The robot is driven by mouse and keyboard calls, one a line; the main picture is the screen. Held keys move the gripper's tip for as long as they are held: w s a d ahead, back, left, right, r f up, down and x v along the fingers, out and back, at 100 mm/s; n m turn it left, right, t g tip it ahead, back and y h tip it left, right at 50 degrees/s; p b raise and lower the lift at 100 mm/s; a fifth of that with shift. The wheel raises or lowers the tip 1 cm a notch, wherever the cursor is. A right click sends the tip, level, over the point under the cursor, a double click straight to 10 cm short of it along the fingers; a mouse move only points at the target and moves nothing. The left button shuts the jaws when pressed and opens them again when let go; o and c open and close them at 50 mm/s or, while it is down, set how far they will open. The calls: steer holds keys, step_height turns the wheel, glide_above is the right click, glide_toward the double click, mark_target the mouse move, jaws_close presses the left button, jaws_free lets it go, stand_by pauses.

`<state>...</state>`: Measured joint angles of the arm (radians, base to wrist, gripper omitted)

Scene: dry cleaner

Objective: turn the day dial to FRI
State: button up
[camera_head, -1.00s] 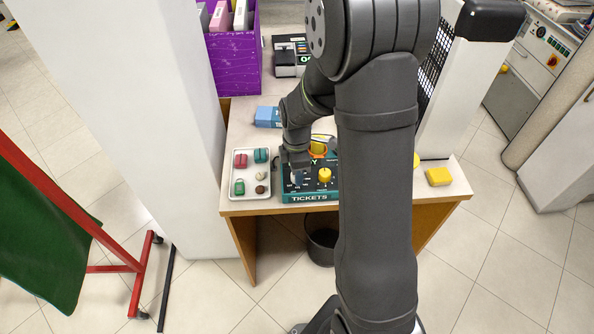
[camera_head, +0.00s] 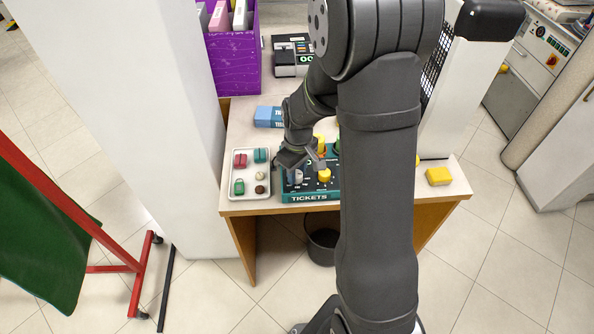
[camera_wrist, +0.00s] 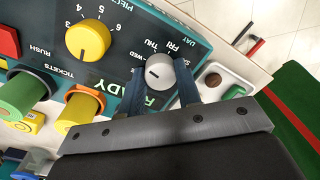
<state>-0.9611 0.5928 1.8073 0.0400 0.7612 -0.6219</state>
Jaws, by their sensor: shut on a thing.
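The day dial is a grey round knob with a dark mark on its top, near the middle of the wrist view (camera_wrist: 161,73). It sits on the dark teal TICKETS panel (camera_wrist: 128,25), with WED, THU and FRI printed around it. The mark faces the left side of the knob, towards the WED side; the exact label is hard to tell. My gripper (camera_wrist: 161,82) is shut on the dial, one finger on each side. In the head view the dial (camera_head: 296,178) shows just below my gripper (camera_head: 292,160), at the panel's left.
A yellow pieces knob (camera_head: 324,175) stands right of the dial, with yellow and green parts behind it. A white tray (camera_head: 249,172) of small items lies close on the left. A blue box (camera_head: 268,116) is behind; a yellow block (camera_head: 439,176) lies right.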

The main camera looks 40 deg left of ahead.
mark_target(298, 175)
steer(key=m, duration=0.4)
steer(key=shift+m, duration=0.3)
steer(key=m, duration=0.3)
steer(key=shift+m, duration=0.4)
steer(key=m, duration=0.6)
steer(key=shift+m, duration=0.4)
steer(key=o, duration=1)
steer(key=shift+r, duration=0.15)
steer(key=r, duration=1.7)
steer(key=shift+d+r, duration=0.1)
steer(key=shift+d, duration=0.2)
